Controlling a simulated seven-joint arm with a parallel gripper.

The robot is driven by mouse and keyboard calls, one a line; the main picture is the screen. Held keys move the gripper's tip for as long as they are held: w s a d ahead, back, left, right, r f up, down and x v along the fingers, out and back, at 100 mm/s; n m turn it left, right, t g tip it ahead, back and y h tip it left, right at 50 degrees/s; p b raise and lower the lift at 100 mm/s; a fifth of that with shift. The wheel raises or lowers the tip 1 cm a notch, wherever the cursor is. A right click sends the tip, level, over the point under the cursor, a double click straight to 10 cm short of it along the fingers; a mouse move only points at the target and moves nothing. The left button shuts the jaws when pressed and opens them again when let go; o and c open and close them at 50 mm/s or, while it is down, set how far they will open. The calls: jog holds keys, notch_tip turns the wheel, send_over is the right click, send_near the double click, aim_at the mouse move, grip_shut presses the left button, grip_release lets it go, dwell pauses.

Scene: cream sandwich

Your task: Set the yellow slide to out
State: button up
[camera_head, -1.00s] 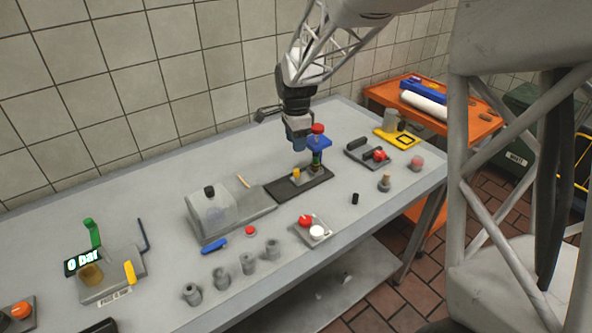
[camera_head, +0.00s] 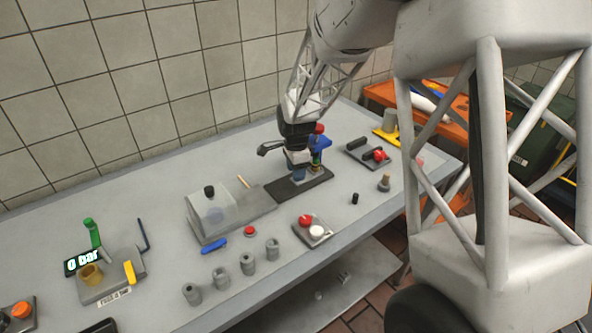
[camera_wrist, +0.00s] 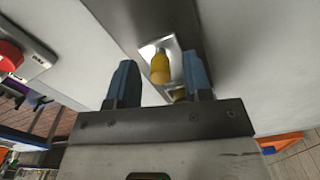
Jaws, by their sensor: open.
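The yellow slide (camera_wrist: 160,68) is a rounded yellow knob on a light metal plate, set on a dark strip (camera_wrist: 172,18) in the wrist view. My gripper (camera_wrist: 160,62) is open, with one blue finger on each side of the knob and a visible gap at both sides. In the head view my gripper (camera_head: 300,174) is low over the dark base plate (camera_head: 310,186) and hides the slide. No marking for out can be read.
A post with a blue block (camera_head: 320,143) and red top stands right beside my gripper. A plate with red and white buttons (camera_head: 317,232) lies in front; a black-handled unit (camera_head: 357,144) is to the right.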

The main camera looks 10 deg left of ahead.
dwell(0.3)
grip_shut()
jog(key=shift+s+a, duration=0.1)
jog(key=s+a, duration=0.5)
jog(key=shift+s+a, duration=0.4)
grip_release()
dwell(0.3)
notch_tip(320, 180, up, 8)
jog(key=shift+f, duration=0.15)
dwell(0.5)
